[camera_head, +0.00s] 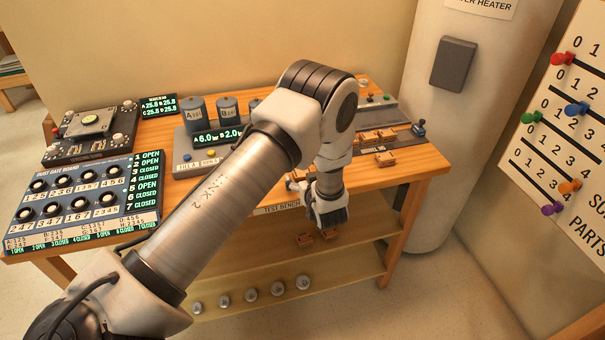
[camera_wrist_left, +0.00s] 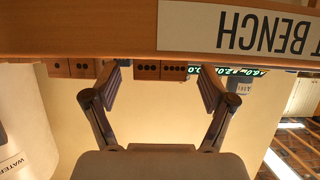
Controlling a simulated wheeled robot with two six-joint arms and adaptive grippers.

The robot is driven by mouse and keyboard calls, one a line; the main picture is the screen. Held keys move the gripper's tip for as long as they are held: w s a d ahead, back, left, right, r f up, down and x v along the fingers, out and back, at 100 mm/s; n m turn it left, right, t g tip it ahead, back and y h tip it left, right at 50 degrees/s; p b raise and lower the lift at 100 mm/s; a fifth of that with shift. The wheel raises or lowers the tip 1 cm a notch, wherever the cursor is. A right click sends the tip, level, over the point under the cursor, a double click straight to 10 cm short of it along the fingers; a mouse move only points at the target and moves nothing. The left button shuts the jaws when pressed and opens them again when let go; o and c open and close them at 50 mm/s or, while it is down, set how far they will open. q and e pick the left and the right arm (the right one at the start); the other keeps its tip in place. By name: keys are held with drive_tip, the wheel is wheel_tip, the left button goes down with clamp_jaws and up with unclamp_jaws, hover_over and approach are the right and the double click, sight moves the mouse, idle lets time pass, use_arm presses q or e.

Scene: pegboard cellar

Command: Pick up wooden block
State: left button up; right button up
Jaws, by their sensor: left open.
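Small orange-brown wooden blocks lie at the right of the bench top, one near the front right (camera_head: 385,158) and several behind it (camera_head: 366,138). My left gripper is just in front of the bench's front edge, open and empty. In the left wrist view, which is upside down, a dark-holed wooden block (camera_wrist_left: 160,70) shows beyond and between the open fingers (camera_wrist_left: 160,85). Another block (camera_wrist_left: 70,68) is to its left. My right gripper is out of view.
The wooden bench (camera_head: 412,170) carries a dark fixture (camera_head: 90,130), a gauge board (camera_head: 85,195) and grey canisters (camera_head: 195,112). The lower shelf (camera_head: 345,272) holds several round metal pieces (camera_head: 250,288). A white water heater (camera_head: 440,130) stands close on the right.

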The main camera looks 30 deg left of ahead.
use_arm(q)
drive_tip(key=c, duration=1.1)
